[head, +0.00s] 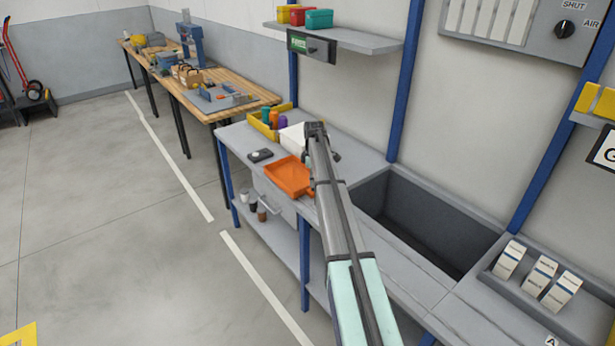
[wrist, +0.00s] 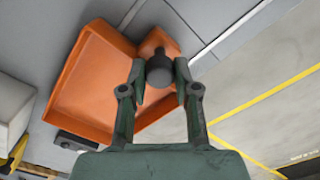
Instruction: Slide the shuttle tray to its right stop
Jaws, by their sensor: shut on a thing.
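The shuttle tray is a shallow orange tray (head: 284,180) on the grey bench, left of my arm in the head view. It also fills the upper left of the wrist view (wrist: 88,82), with a narrower orange part carrying a dark round knob (wrist: 159,70). My gripper (wrist: 159,82) has its two fingers closed around the knob, one on each side. In the head view my arm covers the tray's right part, and I cannot make out the fingers there.
A yellow bin (head: 262,125) with bottles, a white box (head: 292,138) and a small dark device (head: 260,155) lie behind the tray. A deep grey basin (head: 425,222) is sunk in the bench to the right. White cartons (head: 540,277) stand beyond it.

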